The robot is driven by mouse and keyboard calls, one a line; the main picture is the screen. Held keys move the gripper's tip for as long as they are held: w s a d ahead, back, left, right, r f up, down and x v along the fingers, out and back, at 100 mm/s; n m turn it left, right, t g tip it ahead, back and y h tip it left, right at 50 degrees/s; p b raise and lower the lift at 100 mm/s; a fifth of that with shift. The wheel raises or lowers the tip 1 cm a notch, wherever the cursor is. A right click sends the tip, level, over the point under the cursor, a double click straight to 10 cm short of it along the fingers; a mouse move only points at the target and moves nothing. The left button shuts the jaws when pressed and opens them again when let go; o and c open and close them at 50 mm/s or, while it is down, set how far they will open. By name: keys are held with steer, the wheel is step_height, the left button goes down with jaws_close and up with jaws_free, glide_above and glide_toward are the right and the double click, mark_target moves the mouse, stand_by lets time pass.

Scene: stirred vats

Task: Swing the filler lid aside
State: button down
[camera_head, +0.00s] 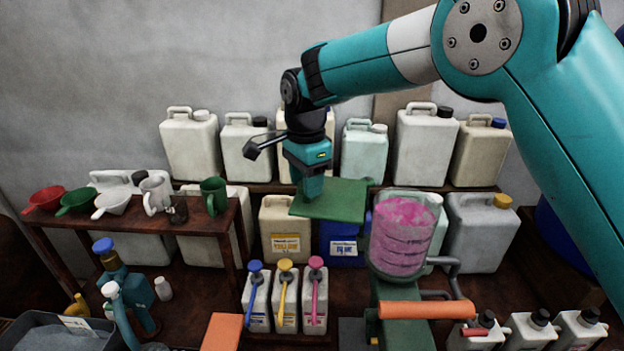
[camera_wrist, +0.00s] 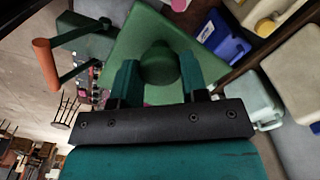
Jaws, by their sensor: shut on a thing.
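The filler lid is a flat green plate (camera_head: 345,197), roughly level, with a round green knob (camera_wrist: 160,64) that shows in the wrist view. My gripper (camera_head: 313,190) comes down on the plate from above, and its fingers (camera_wrist: 160,80) are shut on the knob. The plate lies to the left of a clear round vessel (camera_head: 402,238) with pink contents, whose top is uncovered. The plate's right edge is close to the vessel's rim; I cannot tell whether they touch. The vessel sits on a green stand (camera_head: 400,325) with an orange crank handle (camera_head: 427,310).
White jugs (camera_head: 425,145) line the shelf behind. Yellow-labelled (camera_head: 285,220) and blue (camera_head: 340,240) containers stand below the plate. Bottles with coloured pumps (camera_head: 286,300) stand in front. A side table (camera_head: 120,218) at left holds funnels and cups.

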steer(key=shift+w+r, duration=0.1)
steer(key=shift+w, duration=0.05)
stand_by(0.3)
steer(key=c, duration=0.6)
jaws_free()
step_height(320, 180, up, 17)
steer(key=b, duration=0.2)
steer(key=shift+r+b, duration=0.15)
steer(key=shift+b, duration=0.15)
